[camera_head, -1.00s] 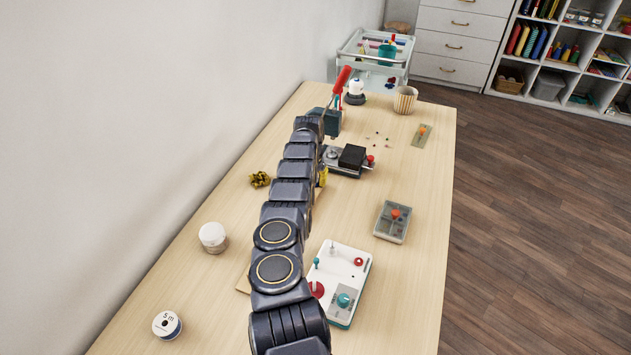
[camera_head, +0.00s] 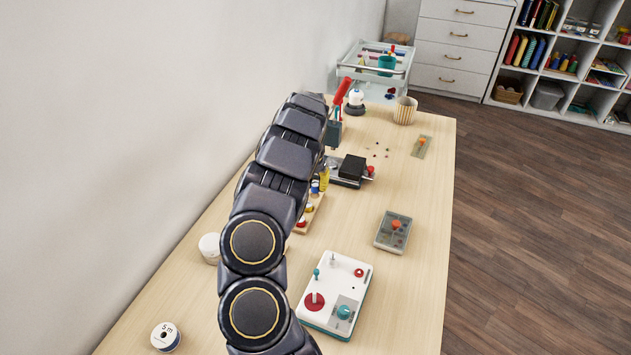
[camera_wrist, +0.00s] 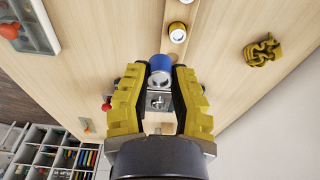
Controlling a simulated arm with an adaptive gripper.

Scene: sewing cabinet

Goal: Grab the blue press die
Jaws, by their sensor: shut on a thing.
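The blue press die (camera_wrist: 160,66) is a short blue cylinder with a pale metal end, between the yellow fingertips of my gripper (camera_wrist: 160,77) in the wrist view. My gripper is shut on it. A wooden rack (camera_wrist: 184,48) lies beyond the fingertips and carries a yellow-rimmed die (camera_wrist: 177,32). In the head view the rack (camera_head: 312,217) shows partly beside my arm, with small coloured dies on it. My arm hides most of my gripper there; a bit of yellow finger (camera_head: 324,178) shows.
A black and metal device (camera_head: 350,171) and a press with a red handle (camera_head: 340,95) stand farther back. A white board with knobs (camera_head: 333,291), a grey box (camera_head: 393,232) and a thread spool (camera_head: 166,337) lie nearer. A gold bow (camera_wrist: 262,50) lies beside the rack. The table's right side has bare room.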

